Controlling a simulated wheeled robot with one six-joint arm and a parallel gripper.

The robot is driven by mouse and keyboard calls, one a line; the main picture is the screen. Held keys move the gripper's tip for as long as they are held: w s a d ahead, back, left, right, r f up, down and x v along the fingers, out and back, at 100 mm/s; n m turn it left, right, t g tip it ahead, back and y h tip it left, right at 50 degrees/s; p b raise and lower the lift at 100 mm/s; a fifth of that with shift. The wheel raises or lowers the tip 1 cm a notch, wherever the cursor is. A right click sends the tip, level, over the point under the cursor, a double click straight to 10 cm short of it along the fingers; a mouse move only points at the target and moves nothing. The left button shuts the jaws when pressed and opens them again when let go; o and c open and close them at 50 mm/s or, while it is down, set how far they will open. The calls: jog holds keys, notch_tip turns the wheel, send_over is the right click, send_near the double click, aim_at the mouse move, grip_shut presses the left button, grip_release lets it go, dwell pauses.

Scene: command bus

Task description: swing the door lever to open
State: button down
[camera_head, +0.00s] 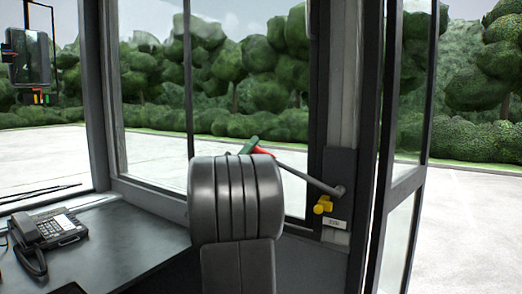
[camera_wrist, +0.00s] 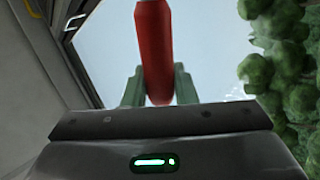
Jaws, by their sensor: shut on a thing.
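The door lever (camera_head: 308,177) is a grey rod that runs up and left from a pivot on the door post, with a red grip at its far end. The red grip (camera_head: 264,152) is mostly hidden behind my dark arm in the head view. In the wrist view the red grip (camera_wrist: 154,42) stands between two green fingers. My gripper (camera_wrist: 156,87) is shut on this grip. In the head view only a bit of my gripper (camera_head: 251,145) shows above my arm. A glazed door panel (camera_head: 405,150) with a dark frame stands at the right, angled to the post.
A yellow knob (camera_head: 323,205) and a small white label (camera_head: 335,224) sit on the post below the lever pivot. A desk phone (camera_head: 48,232) stands on the dark dashboard (camera_head: 125,240) at the left. Windows surround the cab, with trees outside.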

jog(key=shift+w+a+f+n+t+y+b, duration=0.15)
jog(key=shift+f+n+t+y+b, duration=0.35)
jog(key=shift+f+n, duration=0.25)
jog(key=shift+w+a+f+n+t+y+b, duration=0.1)
jog(key=shift+f+n+t+y+b, duration=0.25)
jog(key=shift+f+n+t, duration=0.4)
jog(key=shift+w+a+f+n+t+y+b, duration=0.15)
jog(key=shift+f+n+t+y+b, duration=0.25)
jog(key=shift+f+n, duration=0.3)
jog(key=shift+s, duration=0.1)
jog(key=c, duration=1.2)
grip_release()
jog(key=shift+r, duration=0.1)
jog(key=v, duration=1.4)
jog(key=shift+d, duration=0.1)
